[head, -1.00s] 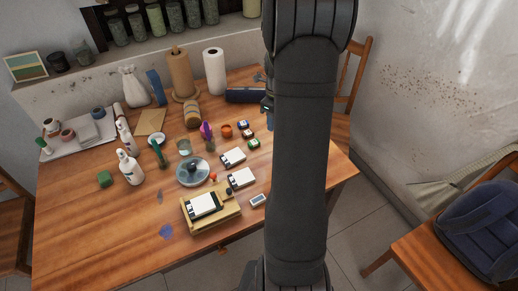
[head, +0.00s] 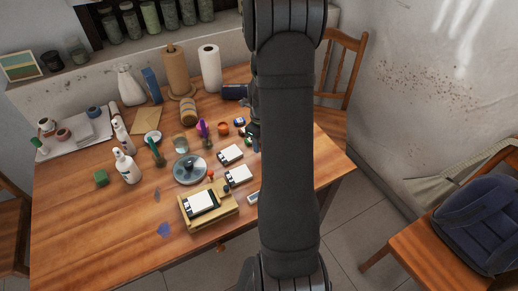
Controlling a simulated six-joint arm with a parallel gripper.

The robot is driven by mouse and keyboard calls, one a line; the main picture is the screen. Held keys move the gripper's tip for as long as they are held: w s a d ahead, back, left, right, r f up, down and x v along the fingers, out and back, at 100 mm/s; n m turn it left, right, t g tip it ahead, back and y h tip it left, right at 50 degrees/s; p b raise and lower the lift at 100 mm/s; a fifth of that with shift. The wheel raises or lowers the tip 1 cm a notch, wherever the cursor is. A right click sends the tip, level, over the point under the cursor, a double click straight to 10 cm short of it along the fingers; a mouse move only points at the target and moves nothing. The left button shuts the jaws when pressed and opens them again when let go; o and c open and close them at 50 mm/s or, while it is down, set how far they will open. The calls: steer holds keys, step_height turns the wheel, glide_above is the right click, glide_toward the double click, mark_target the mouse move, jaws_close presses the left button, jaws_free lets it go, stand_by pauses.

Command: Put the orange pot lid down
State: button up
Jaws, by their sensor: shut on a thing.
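My gripper (head: 253,131) shows only as a dark sliver at the left edge of my arm, above the right part of the table. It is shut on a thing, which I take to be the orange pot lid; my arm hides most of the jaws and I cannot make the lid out. A small orange pot (head: 223,129) stands on the table just left of the gripper, apart from it in the picture.
The wooden table (head: 100,235) is crowded around the gripper: white-labelled boxes (head: 230,154), a purple item (head: 203,130), a glass (head: 181,144) and a round glass lid (head: 189,171). A paper roll (head: 210,68) stands behind. The front left is mostly clear.

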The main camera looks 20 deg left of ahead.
steer(key=shift+a+f, duration=0.35)
steer(key=shift+f, duration=0.05)
steer(key=shift+w+f, duration=0.1)
steer(key=shift+f, duration=1.75)
steer(key=shift+f, duration=0.15)
steer(key=o, duration=0.9)
steer(key=shift+o, duration=0.2)
step_height(320, 180, up, 12)
steer(key=shift+r, duration=0.2)
steer(key=shift+f, duration=0.1)
